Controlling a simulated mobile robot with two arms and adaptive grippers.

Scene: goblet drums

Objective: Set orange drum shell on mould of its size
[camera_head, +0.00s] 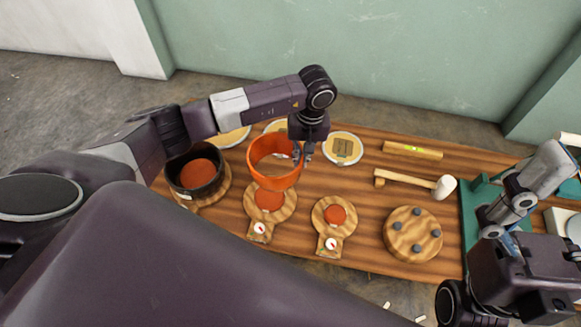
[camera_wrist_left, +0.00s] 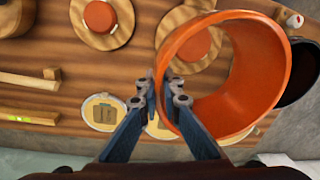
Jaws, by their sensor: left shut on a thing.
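The orange drum shell (camera_head: 272,172) is an open ring. My left gripper (camera_head: 304,157) is shut on its right wall in the head view. In the left wrist view the fingers (camera_wrist_left: 166,92) pinch the shell's rim (camera_wrist_left: 232,130). The shell is above and slightly behind the middle mould (camera_head: 270,200), a round wooden board with a raised orange disc and a dial. A smaller mould (camera_head: 335,215) stands bare to its right. A larger mould on the left (camera_head: 218,187) carries a black shell (camera_head: 180,182). My right arm is at the right edge; its fingertips cannot be made out.
Plates (camera_head: 343,148) line the table's back. A spirit level (camera_head: 412,150), a mallet (camera_head: 443,187) and a round wooden block with pegs (camera_head: 413,236) lie right of the moulds. A green stand (camera_head: 472,225) is further right. Bare table (camera_head: 370,205) shows between the small mould and the block.

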